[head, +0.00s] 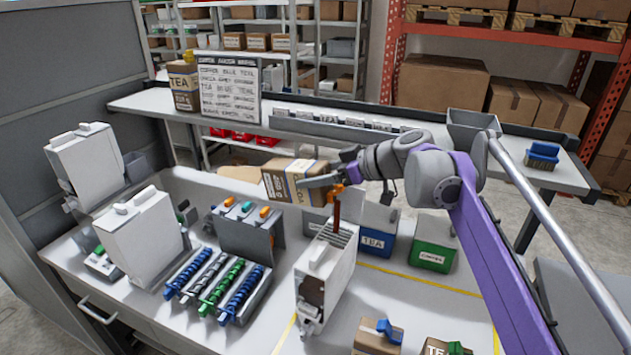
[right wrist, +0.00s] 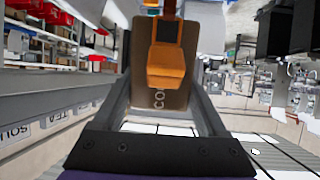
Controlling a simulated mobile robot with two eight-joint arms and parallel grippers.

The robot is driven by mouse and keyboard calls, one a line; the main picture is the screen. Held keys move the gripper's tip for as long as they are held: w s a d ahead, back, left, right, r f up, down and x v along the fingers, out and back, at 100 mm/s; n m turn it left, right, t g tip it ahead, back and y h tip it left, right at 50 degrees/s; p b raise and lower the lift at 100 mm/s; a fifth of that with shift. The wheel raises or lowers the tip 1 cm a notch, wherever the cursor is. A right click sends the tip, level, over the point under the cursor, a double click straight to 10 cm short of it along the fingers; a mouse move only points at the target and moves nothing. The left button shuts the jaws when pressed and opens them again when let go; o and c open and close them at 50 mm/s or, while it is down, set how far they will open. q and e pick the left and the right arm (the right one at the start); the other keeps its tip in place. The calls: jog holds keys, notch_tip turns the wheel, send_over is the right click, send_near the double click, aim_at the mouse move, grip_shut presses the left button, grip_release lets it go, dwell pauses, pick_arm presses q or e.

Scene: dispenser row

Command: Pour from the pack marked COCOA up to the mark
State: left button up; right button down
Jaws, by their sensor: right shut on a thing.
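My right gripper (head: 318,181) is shut on a brown pack (head: 284,178) with a pale label, tipped on its side above the front white dispenser (head: 322,280). In the head view, a narrow brown strip (head: 337,212), like a falling stream, runs from near an orange part down to the dispenser's top. The dispenser's front window shows brown content (head: 313,291); I cannot make out a mark. My left gripper is not in view.
Two more white dispensers (head: 140,235) stand at the left. A rack of coloured augers (head: 218,285) lies beside the front dispenser. Blue TEA (head: 376,240) and green (head: 433,256) bins stand behind it. Packs with blue (head: 378,338) and green clips lie at the front right.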

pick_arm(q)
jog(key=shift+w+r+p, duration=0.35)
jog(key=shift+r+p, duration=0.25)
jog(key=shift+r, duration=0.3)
pick_arm(e)
jog(key=shift+s+d+f+t+y, duration=0.2)
jog(key=shift+d+f+t+y, duration=0.1)
jog(key=shift+y, duration=0.5)
dwell(2.4)
jog(key=shift+w, duration=0.1)
dwell(0.4)
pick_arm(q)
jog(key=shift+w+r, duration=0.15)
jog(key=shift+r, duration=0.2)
pick_arm(e)
jog(key=shift+d+f+y, duration=0.15)
jog(key=shift+y, duration=0.15)
dwell(0.3)
pick_arm(q)
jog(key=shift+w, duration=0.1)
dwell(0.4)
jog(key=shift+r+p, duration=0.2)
jog(key=shift+p, duration=0.15)
pick_arm(e)
jog(key=shift+f, duration=0.15)
